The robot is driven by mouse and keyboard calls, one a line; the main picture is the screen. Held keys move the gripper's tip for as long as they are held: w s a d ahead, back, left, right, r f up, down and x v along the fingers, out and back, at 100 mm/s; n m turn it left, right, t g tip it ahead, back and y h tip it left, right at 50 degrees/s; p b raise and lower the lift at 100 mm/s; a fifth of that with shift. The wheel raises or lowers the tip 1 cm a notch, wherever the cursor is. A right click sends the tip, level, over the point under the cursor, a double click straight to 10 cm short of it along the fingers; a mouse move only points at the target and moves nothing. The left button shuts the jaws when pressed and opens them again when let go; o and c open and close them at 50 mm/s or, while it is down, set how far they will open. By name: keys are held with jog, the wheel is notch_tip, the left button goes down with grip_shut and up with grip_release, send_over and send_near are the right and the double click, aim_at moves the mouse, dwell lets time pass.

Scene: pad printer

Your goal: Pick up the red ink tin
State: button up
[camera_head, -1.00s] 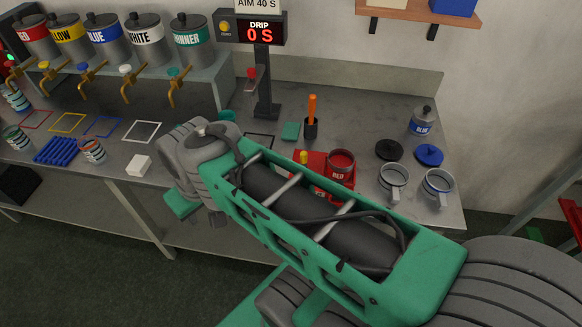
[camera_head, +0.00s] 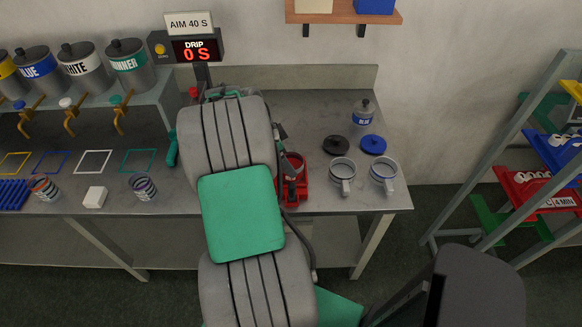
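The red ink tin (camera_head: 295,163) stands on the back bench, just right of my arm in the head view. It sits at a red holder or tray (camera_head: 297,190). My arm covers its left side, and its label does not show clearly. My arm reaches up over the bench from the bottom of the view. Its end lies behind the grey and green links, so I cannot make out my gripper's fingers or their distance from the tin.
Two grey mugs (camera_head: 342,174) (camera_head: 383,173), a black lid (camera_head: 336,145), a blue lid (camera_head: 373,144) and a blue-labelled tin (camera_head: 363,113) stand right of the red tin. The drip display (camera_head: 195,50) is behind my arm. A rack (camera_head: 540,190) stands at the far right.

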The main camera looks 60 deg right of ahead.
aim_at(296, 160)
jog(key=x, duration=0.1)
jog(key=p+x, duration=0.1)
jog(key=x, duration=0.3)
jog(key=shift+d+f+p, duration=0.15)
jog(key=shift+d+p, duration=0.15)
jog(key=shift+p, duration=0.1)
jog(key=c, duration=1.8)
